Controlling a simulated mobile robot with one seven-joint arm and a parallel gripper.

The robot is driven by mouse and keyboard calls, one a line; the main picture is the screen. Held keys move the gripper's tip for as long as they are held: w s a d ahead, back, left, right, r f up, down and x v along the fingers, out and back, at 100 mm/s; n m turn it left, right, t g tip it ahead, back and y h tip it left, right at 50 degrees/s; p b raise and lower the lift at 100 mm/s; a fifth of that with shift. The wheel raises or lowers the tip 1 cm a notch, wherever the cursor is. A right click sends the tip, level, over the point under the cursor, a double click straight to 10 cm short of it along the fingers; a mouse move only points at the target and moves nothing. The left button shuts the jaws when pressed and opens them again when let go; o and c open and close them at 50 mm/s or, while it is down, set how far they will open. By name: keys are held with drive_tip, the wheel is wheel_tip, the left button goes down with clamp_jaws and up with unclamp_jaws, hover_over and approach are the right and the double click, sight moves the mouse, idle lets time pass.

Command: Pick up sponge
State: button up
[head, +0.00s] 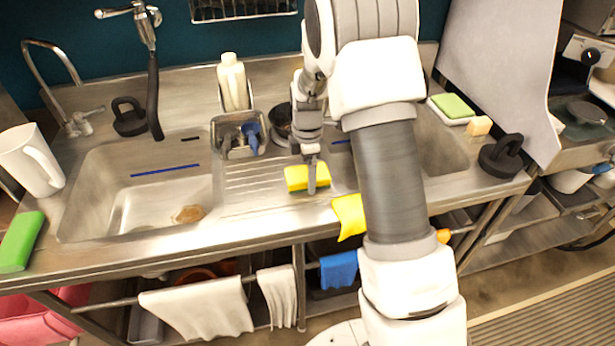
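A yellow sponge (295,181) with a thin green layer lies on the ridged steel drainboard between the two sinks. My gripper (311,178) points down at the sponge, and a grey finger shows in front of its right part. The other finger is hidden, so I cannot tell whether the gripper is open or shut on the sponge. A green sponge (20,242) lies at the left counter edge. Another green and white sponge (452,107) lies at the back right.
The left sink (110,205) is beside the drainboard. A steel caddy (238,135), a cream bottle (233,82) and a dark pot (281,118) stand behind it. A white pitcher (31,160) stands at the left. A yellow cloth (348,215) hangs over the front edge.

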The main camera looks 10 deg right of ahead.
drive_tip(key=c, duration=1)
drive_tip(key=shift+r, duration=0.5)
drive_tip(key=r, duration=0.2)
drive_tip(key=d+r, duration=0.1)
drive_tip(key=r, duration=0.1)
drive_tip(key=shift+s, duration=0.3)
drive_tip(key=s+d+r, duration=0.4)
drive_tip(key=d, duration=0.1)
drive_tip(key=s+d+r, duration=0.2)
drive_tip(key=d, duration=0.1)
drive_tip(key=shift+s+d, duration=0.15)
drive_tip(key=shift+s, duration=0.1)
